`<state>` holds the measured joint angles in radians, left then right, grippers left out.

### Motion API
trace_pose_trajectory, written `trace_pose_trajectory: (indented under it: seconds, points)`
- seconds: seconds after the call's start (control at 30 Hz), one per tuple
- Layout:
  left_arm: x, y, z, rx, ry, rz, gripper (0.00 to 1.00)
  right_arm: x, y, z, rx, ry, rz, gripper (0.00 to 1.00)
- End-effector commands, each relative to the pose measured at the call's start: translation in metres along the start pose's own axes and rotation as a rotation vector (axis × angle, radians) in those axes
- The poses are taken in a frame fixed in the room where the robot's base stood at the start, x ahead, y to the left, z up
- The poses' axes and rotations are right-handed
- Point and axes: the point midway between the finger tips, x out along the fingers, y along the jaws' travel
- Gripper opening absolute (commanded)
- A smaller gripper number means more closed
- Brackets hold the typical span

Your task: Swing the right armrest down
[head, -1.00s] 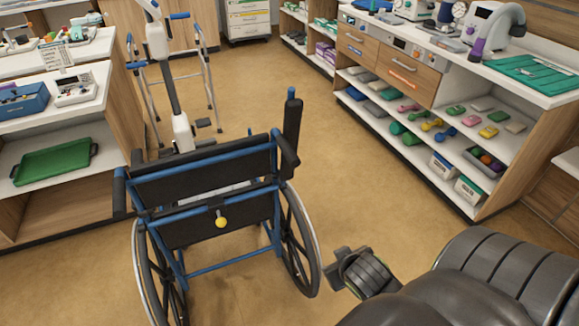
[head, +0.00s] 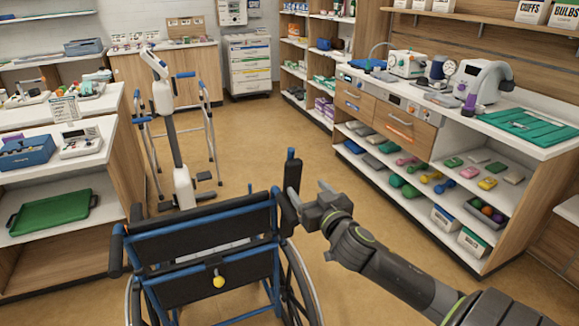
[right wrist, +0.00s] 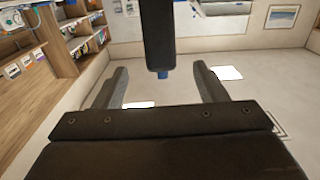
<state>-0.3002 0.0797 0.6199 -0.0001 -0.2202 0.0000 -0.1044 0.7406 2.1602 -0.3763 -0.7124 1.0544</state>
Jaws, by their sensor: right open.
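The wheelchair (head: 205,240) has a blue frame and black backrest and stands at the lower left middle of the head view, seen from behind. Its right armrest (head: 292,174) stands upright, a dark pad with a blue end at the top. My right gripper (head: 307,193) is open, just right of the armrest, with its fingers pointing toward it. In the right wrist view, the dark armrest pad (right wrist: 157,35) hangs from the top edge, in line with the gap between the open fingers (right wrist: 158,88). I cannot tell whether they touch it. My left gripper is not in view.
A shelf unit with a counter (head: 440,120) runs along the right side. Another counter with a green tray (head: 52,211) stands at the left. A walking frame (head: 205,115) and a white-and-grey stand (head: 165,110) are beyond the wheelchair. The floor between is clear.

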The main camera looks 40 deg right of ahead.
Motion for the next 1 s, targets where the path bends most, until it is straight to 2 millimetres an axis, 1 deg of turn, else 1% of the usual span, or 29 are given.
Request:
trace_pose_trajectory:
  seconds: [0.03, 0.2, 0.4, 0.53, 0.7, 0.8, 1.0]
  points:
    - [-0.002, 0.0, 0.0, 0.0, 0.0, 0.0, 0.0, 0.011, 0.0, -0.002, 0.005, 0.001, 0.001, 0.65]
    - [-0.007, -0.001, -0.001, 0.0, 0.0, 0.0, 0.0, 0.042, 0.0, -0.002, 0.004, -0.001, 0.002, 0.65]
    - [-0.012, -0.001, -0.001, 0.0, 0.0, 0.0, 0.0, 0.076, 0.0, -0.001, 0.003, -0.002, 0.002, 0.65]
    - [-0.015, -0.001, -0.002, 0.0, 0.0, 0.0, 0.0, 0.096, 0.0, -0.001, 0.003, -0.001, 0.001, 0.65]
    - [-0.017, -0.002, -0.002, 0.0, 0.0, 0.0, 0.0, 0.113, 0.0, 0.0, 0.001, -0.002, 0.001, 0.65]
    - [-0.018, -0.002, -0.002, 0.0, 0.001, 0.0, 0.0, 0.119, 0.0, 0.0, 0.002, -0.001, 0.0, 0.65]
    - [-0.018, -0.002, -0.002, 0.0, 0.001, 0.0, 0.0, 0.122, 0.0, 0.001, 0.001, -0.002, 0.0, 0.65]
